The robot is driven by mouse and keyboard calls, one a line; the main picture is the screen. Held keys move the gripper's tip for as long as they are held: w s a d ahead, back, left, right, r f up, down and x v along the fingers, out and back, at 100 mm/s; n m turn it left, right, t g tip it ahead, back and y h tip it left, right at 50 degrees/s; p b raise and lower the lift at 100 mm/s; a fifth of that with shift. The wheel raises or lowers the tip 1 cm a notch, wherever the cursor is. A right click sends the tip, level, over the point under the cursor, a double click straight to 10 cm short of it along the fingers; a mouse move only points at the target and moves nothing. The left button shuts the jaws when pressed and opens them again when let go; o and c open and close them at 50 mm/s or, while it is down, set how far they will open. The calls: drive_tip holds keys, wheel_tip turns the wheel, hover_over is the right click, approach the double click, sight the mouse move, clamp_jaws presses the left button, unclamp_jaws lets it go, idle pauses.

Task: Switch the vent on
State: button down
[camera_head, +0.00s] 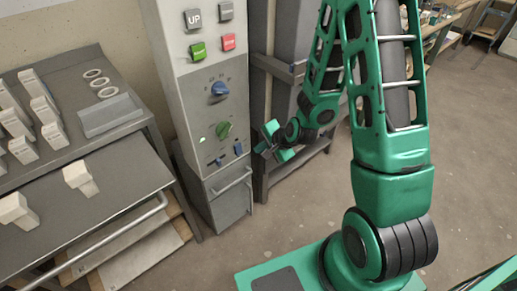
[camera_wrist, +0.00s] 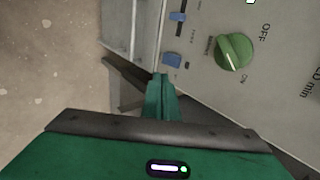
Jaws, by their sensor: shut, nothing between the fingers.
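A grey control panel (camera_head: 190,75) stands upright left of my gripper. Low on it are two small blue switches, a left one (camera_head: 218,162) and a right one (camera_head: 238,149). In the wrist view they show as an upper blue switch (camera_wrist: 177,16) and a lower blue switch (camera_wrist: 171,60). Their labels are too small to read, so I cannot tell which is the vent's. My gripper (camera_head: 264,144) is to the right of the panel, shut and empty. In the wrist view its closed fingertips (camera_wrist: 161,80) are just below the lower blue switch, with no contact visible.
A handle (camera_head: 232,181) sticks out below. Left is a grey table (camera_head: 120,175) with pale blocks.

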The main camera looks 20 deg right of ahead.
sight(239, 149)
drive_tip(key=shift+s+f, duration=0.15)
drive_tip(key=shift+f, duration=0.5)
drive_tip(key=w+r+x, duration=0.1)
drive_tip(key=x, duration=1.2)
drive_tip(key=shift+w+a, duration=0.25)
drive_tip(key=shift+a, duration=0.1)
